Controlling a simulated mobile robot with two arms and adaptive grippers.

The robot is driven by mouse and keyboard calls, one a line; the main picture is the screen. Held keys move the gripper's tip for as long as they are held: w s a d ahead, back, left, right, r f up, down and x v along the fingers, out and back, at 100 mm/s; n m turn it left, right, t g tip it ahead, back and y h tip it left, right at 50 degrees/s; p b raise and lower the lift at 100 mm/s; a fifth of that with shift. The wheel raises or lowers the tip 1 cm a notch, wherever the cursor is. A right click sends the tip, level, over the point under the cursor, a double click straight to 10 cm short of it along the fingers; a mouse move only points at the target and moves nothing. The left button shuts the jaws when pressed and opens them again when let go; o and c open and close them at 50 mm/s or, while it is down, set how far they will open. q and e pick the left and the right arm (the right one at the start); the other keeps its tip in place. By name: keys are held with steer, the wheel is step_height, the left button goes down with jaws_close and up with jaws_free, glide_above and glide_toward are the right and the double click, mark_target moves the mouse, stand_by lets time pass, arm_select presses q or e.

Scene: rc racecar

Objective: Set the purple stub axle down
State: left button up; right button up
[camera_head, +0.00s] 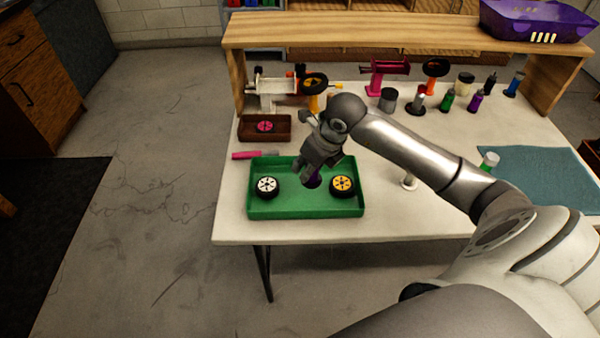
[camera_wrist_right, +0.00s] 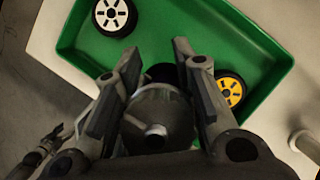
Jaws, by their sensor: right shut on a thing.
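My right gripper (camera_head: 309,174) is over the green tray (camera_head: 305,208), with its fingers pointing down. It is shut on the purple stub axle (camera_head: 314,181), of which only a small dark purple part shows below the fingers. In the right wrist view a rounded dark grey body (camera_wrist_right: 158,122) sits between the finger pads, and the axle's lower part is hidden or in shadow. I cannot tell whether the axle touches the tray floor. A dark jointed shape (camera_wrist_right: 42,150) at the lower left of that view looks like my left gripper; its fingers are too unclear to read.
The tray holds a white-rimmed wheel (camera_head: 267,186) at left and a yellow-rimmed wheel (camera_head: 342,184) at right. A brown tray (camera_head: 281,134) with a pink-rimmed wheel lies behind. A wooden shelf (camera_head: 400,33) spans the back.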

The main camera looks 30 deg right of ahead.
steer(key=w+f, duration=0.1)
steer(key=f, duration=0.1)
steer(key=w+f, duration=0.2)
steer(key=shift+w+d+f, duration=0.1)
steer(key=shift+w+f, duration=0.05)
steer(key=shift+w, duration=0.05)
steer(key=shift+f+p, duration=0.5)
steer(key=shift+f, duration=1.25)
steer(key=o, duration=1.1)
steer(key=shift+c, duration=0.2)
steer(key=shift+r, duration=0.3)
steer(key=v, duration=1.1)
steer(key=shift+s+d+r+b, duration=0.15)
steer(key=shift+s+r+b, duration=0.1)
steer(key=shift+r+b, duration=0.05)
